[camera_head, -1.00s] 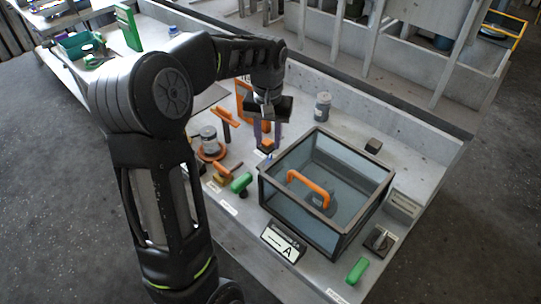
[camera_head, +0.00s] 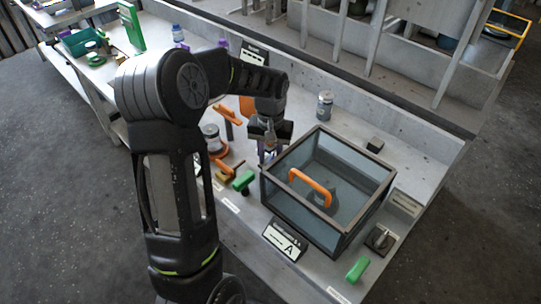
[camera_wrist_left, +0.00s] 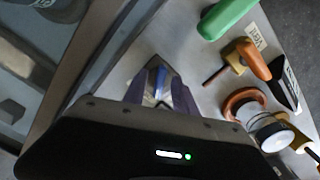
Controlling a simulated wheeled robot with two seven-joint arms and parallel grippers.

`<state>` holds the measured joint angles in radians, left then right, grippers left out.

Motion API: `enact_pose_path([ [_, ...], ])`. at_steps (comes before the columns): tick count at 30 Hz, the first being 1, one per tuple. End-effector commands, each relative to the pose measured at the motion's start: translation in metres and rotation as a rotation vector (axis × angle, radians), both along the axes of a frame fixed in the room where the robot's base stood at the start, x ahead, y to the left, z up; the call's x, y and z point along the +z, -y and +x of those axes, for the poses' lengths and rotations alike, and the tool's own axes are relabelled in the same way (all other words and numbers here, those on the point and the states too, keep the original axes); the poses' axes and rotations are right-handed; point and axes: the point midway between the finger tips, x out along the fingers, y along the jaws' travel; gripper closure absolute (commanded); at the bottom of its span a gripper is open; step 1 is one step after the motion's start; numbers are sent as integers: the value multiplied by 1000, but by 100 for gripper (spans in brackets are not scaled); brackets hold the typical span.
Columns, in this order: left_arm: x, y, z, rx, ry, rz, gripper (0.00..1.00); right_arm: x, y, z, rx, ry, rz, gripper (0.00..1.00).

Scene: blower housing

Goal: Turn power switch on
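A grey plate with a small lever (camera_head: 380,238), which looks like a switch, sits at the right front of the bench; I cannot confirm it is the power switch. My left gripper (camera_head: 268,152) points down beside the left corner of the glass-sided box (camera_head: 345,222). In the left wrist view its purple fingers (camera_wrist_left: 160,92) stand apart around a small blue and pale piece (camera_wrist_left: 158,78). I cannot tell whether they touch it. My right gripper is out of view.
The box holds an orange handle (camera_head: 310,185). A sign marked A (camera_head: 284,241) and another green handle (camera_head: 357,270) are at the front. A grey can (camera_head: 325,105) stands behind.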

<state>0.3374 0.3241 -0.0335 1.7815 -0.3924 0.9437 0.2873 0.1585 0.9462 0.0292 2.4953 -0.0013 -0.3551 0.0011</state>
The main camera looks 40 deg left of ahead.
Motion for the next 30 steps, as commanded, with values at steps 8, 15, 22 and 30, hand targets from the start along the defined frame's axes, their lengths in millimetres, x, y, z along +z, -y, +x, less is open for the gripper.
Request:
enact_pose_path([
  [8,0,0,0,0,0,0,89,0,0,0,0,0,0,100],
  [15,0,0,0,0,0,0,100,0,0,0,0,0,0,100],
  [22,1,0,0,0,0,0,100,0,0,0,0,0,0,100],
  [30,1,0,0,-15,0,0,100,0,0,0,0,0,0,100],
])
